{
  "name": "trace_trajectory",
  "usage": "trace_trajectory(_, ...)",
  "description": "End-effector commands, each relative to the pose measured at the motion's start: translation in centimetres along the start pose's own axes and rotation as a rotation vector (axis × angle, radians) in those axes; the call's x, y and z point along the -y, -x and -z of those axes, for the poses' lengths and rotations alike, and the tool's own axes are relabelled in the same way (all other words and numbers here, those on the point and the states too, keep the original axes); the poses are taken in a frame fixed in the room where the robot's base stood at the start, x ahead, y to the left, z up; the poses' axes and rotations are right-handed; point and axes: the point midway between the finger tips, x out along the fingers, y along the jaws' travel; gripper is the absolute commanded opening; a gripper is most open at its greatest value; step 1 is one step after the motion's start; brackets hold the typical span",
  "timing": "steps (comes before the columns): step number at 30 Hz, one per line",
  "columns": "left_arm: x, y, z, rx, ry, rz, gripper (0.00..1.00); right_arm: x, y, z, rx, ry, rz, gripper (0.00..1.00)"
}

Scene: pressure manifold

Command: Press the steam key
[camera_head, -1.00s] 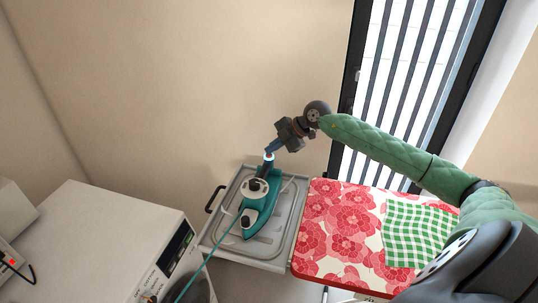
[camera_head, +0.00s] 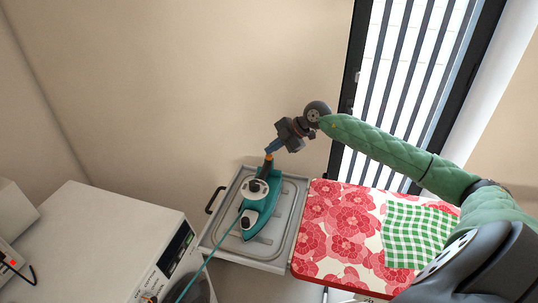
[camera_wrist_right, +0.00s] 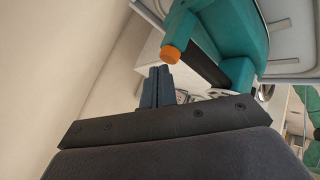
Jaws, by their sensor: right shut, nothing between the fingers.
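A teal steam iron (camera_head: 262,208) lies on a grey tray (camera_head: 291,215), with a cable running from it. An orange key (camera_head: 268,157) sits at the end of the iron's handle. It also shows in the right wrist view (camera_wrist_right: 170,54), just beyond and above the fingertips. My right gripper (camera_head: 270,150) is shut and empty, with its tips right by the orange key. In the right wrist view its fingers (camera_wrist_right: 157,84) are together, and a small gap to the key shows in the picture. Whether they touch cannot be told from the head view. My left gripper is not in view.
An ironing board (camera_head: 330,215) with a red flower cover stands right of the tray, with a green checked cloth (camera_head: 415,235) on it. A white machine (camera_head: 100,240) stands left of the tray. A wall is behind, with a barred window at right.

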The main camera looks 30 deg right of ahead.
Motion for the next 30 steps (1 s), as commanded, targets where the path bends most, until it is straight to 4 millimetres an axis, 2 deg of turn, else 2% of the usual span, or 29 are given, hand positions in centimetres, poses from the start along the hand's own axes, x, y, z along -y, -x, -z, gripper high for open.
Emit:
trace_trajectory(14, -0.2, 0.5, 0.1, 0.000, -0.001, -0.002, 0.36, -0.4, 0.5, 0.4, 0.000, 0.000, 0.000, 0.00)
trace_trajectory(30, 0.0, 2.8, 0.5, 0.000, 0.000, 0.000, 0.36, -2.5, 3.4, 2.5, 0.000, 0.001, 0.000, 0.00)
